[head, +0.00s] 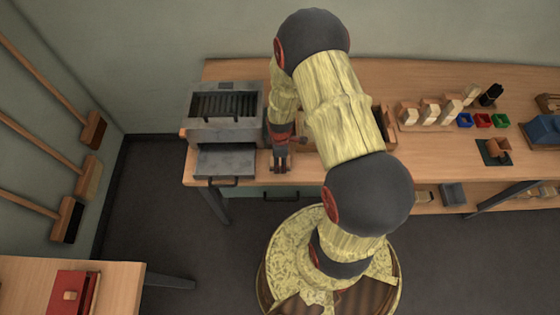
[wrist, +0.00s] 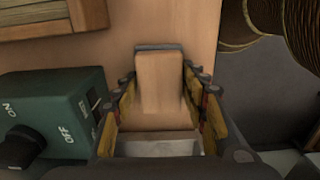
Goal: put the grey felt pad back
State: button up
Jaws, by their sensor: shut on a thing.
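My gripper (wrist: 160,95) is shut on a pale wooden block with a dark grey layer along its far edge, which I take to be the grey felt pad (wrist: 158,47). The block sits between the two yellow-lined fingers, over the wooden tabletop; whether it touches the top cannot be told. In the head view my gripper (head: 280,168) points down near the bench's front edge, just right of the grey machine. The pad is too small and hidden to make out there.
The grey machine (head: 228,132) stands at the bench's left end. A green ON/OFF switch box (wrist: 62,115) is close left of my gripper. Wooden blocks (head: 430,108) and small coloured bins (head: 483,120) stand farther right. The bench (head: 350,68) is bare along its back.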

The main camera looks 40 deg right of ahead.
jog(key=shift+r, duration=0.1)
jog(key=o, duration=1.1)
jog(key=a+r+m+t+p, duration=0.1)
jog(key=a+r+m, duration=0.15)
jog(key=r, duration=1.35)
jog(key=a+r+m+t+p, duration=0.1)
jog(key=a+r+m, duration=0.15)
jog(key=r, duration=1.35)
jog(key=s+a+r+m+t, duration=0.1)
jog(key=s+a+r+m, duration=0.1)
jog(key=s+r, duration=0.2)
jog(key=s+a+r+m+t, duration=0.1)
jog(key=s+a+r+m, duration=0.1)
jog(key=s+r, duration=0.2)
jog(key=s+a+r+m+t, duration=0.1)
jog(key=s+a+r+m, duration=0.1)
jog(key=r, duration=0.5)
jog(key=shift+s+a+r+t, duration=0.15)
jog(key=shift+s+a+r, duration=0.1)
jog(key=shift+s, duration=0.35)
jog(key=shift+s+a+r+t, duration=0.15)
jog(key=shift+s+a, duration=0.1)
jog(key=shift+s, duration=0.3)
